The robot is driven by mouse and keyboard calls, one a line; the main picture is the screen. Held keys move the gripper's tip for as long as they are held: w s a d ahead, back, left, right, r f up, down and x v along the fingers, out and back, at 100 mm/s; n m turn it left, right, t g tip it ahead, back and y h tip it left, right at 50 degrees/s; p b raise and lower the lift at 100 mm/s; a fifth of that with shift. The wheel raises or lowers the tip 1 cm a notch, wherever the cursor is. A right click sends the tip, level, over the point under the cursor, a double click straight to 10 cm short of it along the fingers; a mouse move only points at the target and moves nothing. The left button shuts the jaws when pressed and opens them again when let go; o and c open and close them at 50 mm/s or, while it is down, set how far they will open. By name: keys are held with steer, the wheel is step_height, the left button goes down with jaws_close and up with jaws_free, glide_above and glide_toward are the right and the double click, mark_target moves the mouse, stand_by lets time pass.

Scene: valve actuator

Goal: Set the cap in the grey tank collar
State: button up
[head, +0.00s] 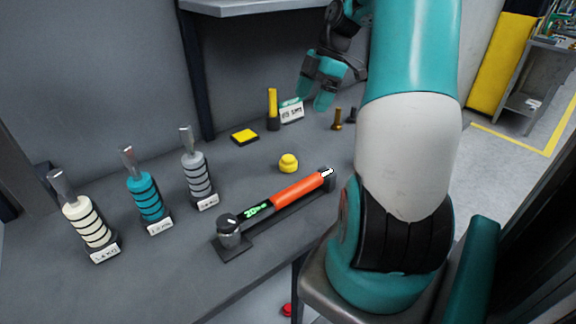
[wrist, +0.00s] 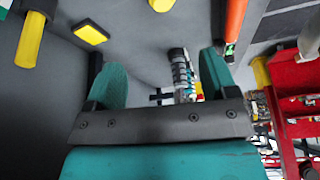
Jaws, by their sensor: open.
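A round yellow cap (head: 288,162) sits on the bench near its middle. A yellow piece at the top edge of the wrist view (wrist: 160,4) appears to be the same cap, cut off by the frame. The grey tank (head: 197,177), with dark rings and a flat metal piece on top, stands left of the cap. A grey ringed body between the fingers in the wrist view (wrist: 181,72) looks like it; its collar opening cannot be made out. My gripper (head: 313,97) is open and empty, raised above the back of the bench; its fingers show in the wrist view (wrist: 163,82).
A teal tank (head: 148,199) and a cream tank (head: 88,226) stand left of the grey one. An orange-handled tool (head: 298,188) lies on a rack in front of the cap. A yellow block (head: 244,136), yellow-handled tool (head: 272,105) and brass bolt (head: 337,120) stand behind.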

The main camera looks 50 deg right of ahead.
glide_above(288, 158)
steer(key=d, duration=0.2)
steer(key=f, duration=1)
steer(key=shift+s+d+f+p, duration=0.1)
steer(key=shift+s+f+p, duration=0.05)
steer(key=shift+s+p, duration=0.2)
steer(key=p+x, duration=0.1)
steer(key=x, duration=0.4)
steer(key=shift+s+f, duration=0.1)
steer(key=shift+f, duration=0.25)
steer(key=c, duration=1)
steer(key=shift+r, duration=0.1)
